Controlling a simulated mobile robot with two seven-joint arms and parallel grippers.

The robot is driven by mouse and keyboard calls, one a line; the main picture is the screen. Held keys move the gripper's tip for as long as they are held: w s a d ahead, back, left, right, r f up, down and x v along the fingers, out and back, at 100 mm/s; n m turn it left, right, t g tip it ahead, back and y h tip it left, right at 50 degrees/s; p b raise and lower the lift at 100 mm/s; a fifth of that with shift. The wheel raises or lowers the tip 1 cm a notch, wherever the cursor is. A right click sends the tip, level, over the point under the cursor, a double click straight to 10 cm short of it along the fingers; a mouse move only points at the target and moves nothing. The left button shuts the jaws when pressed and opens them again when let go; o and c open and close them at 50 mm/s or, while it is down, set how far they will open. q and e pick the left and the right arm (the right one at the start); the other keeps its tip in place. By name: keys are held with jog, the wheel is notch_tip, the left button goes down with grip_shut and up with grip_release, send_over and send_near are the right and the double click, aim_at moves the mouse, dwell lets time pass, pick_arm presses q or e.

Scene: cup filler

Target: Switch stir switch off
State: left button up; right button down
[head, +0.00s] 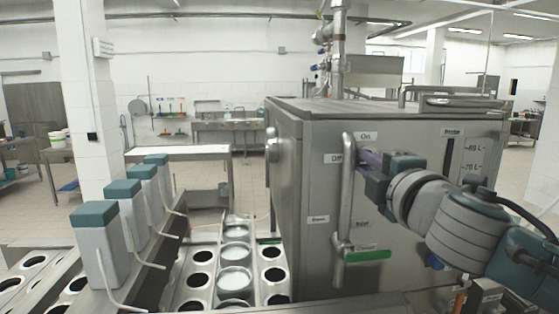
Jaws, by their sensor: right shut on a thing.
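The stir switch is on the front of the large steel tank cabinet (320,200), by the "On" label (365,135) and the "Off" label (334,158). My right gripper (367,161) reaches in from the right and is shut at the switch, just below "On" and right of "Off". Its fingers cover the switch, so which way it points cannot be told. My left gripper is not in view.
A vertical steel pipe (345,200) runs just left of my right gripper, with a green lever (367,256) below. A level gauge (452,160) is to the right. Several teal-capped dispensers (102,245) and a cup tray (202,268) stand left.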

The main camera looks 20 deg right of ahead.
jog(key=c, duration=0.9)
grip_release()
jog(key=b+v, duration=0.3)
jog(key=v, duration=0.7)
jog(key=shift+d, duration=0.1)
